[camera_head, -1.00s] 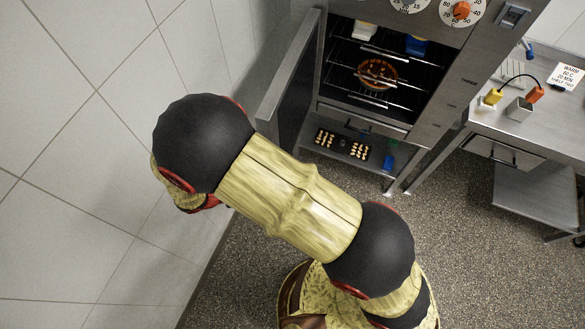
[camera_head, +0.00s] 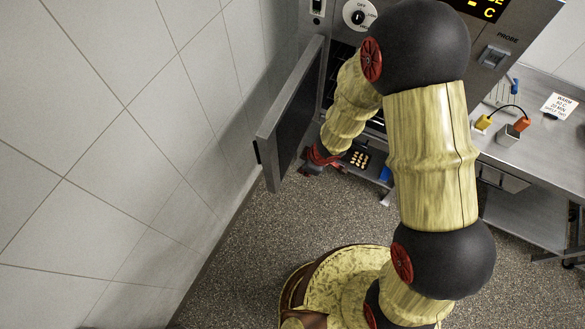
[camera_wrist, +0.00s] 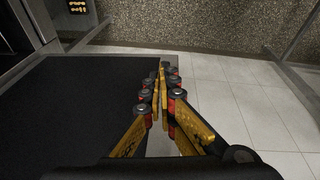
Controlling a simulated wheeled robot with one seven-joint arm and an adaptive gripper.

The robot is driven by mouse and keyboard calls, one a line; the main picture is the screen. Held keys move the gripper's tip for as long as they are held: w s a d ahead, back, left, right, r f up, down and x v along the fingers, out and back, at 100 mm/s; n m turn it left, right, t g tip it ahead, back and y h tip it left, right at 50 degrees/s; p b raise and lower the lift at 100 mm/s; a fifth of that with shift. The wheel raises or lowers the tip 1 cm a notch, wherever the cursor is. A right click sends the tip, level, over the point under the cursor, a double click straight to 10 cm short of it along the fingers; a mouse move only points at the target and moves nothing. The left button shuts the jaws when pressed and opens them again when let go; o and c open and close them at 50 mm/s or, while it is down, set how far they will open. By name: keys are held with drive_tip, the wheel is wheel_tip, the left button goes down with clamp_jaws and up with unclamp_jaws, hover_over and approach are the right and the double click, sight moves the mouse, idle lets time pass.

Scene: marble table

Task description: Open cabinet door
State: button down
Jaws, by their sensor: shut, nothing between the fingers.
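The cabinet door (camera_head: 290,112) stands swung open to the left of the steel oven-like cabinet, near the tiled wall. My gripper (camera_head: 312,166) is low beside the door's inner side, close to its free edge. In the wrist view my gripper (camera_wrist: 163,82) has its fingers together with nothing between them. A dark flat panel (camera_wrist: 75,105), apparently the door's inner face, fills the left of that view. Whether the fingers touch it I cannot tell. My arm hides most of the cabinet's interior.
The tiled wall (camera_head: 120,150) is close on the left. A steel side table (camera_head: 530,140) with small items stands on the right. A dark tray (camera_head: 357,159) shows low under the cabinet. The speckled floor (camera_head: 240,250) in front is clear.

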drive_tip(key=w+a+f+y+b, duration=0.1)
drive_tip(key=a+f+b, duration=0.1)
drive_tip(key=a+f, duration=0.5)
drive_tip(key=shift+a+f+g+y+b, duration=0.15)
drive_tip(key=shift+a+g+y+b, duration=0.15)
drive_tip(key=shift+b, duration=0.1)
idle(0.5)
drive_tip(key=w+a+m+t+p, duration=0.1)
drive_tip(key=w+a+m+p, duration=0.2)
drive_tip(key=a, duration=0.9)
drive_tip(key=shift+w+m+p, duration=0.3)
drive_tip(key=shift+w+p, duration=0.35)
drive_tip(key=shift+w, duration=0.3)
drive_tip(key=shift+d, duration=0.15)
